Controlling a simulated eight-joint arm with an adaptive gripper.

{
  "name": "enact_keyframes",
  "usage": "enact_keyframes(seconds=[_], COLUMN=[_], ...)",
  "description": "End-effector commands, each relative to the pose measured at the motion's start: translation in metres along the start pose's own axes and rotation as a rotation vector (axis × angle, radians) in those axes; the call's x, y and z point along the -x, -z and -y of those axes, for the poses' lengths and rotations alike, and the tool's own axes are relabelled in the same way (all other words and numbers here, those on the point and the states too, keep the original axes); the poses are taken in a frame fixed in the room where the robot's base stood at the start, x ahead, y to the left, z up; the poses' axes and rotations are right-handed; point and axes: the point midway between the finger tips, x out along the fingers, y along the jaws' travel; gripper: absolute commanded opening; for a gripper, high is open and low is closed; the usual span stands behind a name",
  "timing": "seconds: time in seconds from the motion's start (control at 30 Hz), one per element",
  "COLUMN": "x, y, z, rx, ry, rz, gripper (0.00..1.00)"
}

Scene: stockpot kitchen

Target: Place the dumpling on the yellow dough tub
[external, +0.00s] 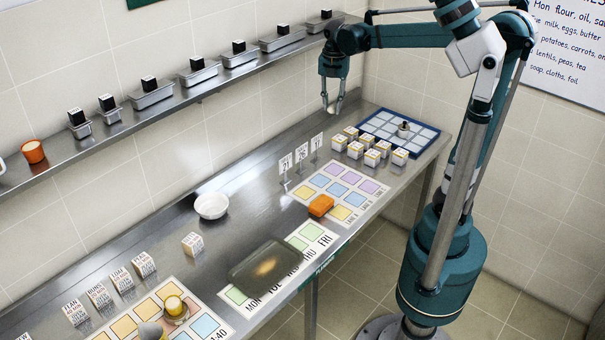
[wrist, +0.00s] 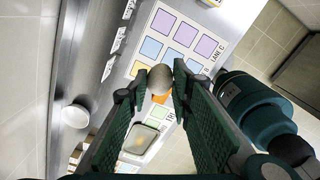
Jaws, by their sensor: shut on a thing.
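My gripper (external: 333,108) is high above the far part of the steel counter, near the back wall. It is shut on a pale beige, rounded dumpling (wrist: 160,77), which sits between the fingertips in the wrist view. In the external view only a small pale bit shows at the fingertips. A rectangular, greyish see-through tub (external: 265,268) with a yellowish middle stands by the counter's front edge; it also shows in the wrist view (wrist: 139,141). A small yellow cylinder (external: 174,304) stands on a pinkish round base at lower left. I cannot tell for certain which is the yellow dough tub.
An orange block (external: 320,206) lies on a coloured grid sheet. White cubes (external: 371,157) stand near a blue-framed grid board (external: 425,133). A white bowl (external: 211,206) stands toward the back. A shelf (external: 180,100) with metal pans runs along the wall.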

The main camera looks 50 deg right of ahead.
Motion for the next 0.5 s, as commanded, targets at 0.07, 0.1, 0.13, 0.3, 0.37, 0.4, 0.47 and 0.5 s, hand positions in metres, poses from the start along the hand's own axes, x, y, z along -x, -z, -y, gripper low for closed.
enact_keyframes(seconds=[0.07,0.1,0.13,0.3,0.37,0.4,0.47,0.5], x=[0.020,0.029,0.035,0.066,0.075,0.081,0.090,0.096], y=[0.000,0.000,0.000,0.000,0.000,0.000,0.000,0.000], z=[0.000,0.000,0.000,0.000,0.000,0.000,0.000,0.000], rx=[0.000,0.000,0.000,0.000,0.000,0.000,0.000,0.000], ry=[0.000,0.000,0.000,0.000,0.000,0.000,0.000,0.000], rz=[0.000,0.000,0.000,0.000,0.000,0.000,0.000,0.000], gripper=[0.13,0.13,0.13,0.13,0.13,0.13,0.13,0.13])
